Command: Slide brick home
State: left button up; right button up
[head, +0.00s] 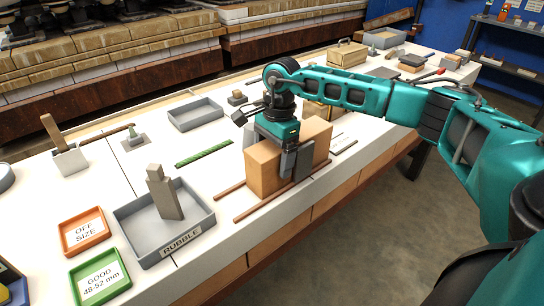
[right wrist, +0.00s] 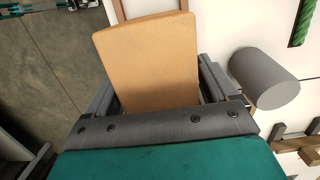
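The brick (head: 264,170) is a large tan block on the white table, lying between two thin brown rails; the near rail (head: 265,206) runs along its front side and the far rail (head: 229,190) shows at its left end. My right gripper (head: 288,152) comes down over the brick, with one dark finger flat against its near side. In the right wrist view the brick (right wrist: 150,62) fills the space between the two fingers, which appear to touch both sides. My left gripper is not in view.
A green strip (head: 203,152) lies left of the brick. The grey RUBBLE tray (head: 190,240) holds an upright grey piece (head: 164,195). Orange OFF SIZE (head: 104,244) and green GOOD (head: 122,287) trays stand front left. An empty grey tray (head: 181,123) is behind.

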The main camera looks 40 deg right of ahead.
jog(key=shift+o, duration=1)
jog(key=shift+a, duration=0.1)
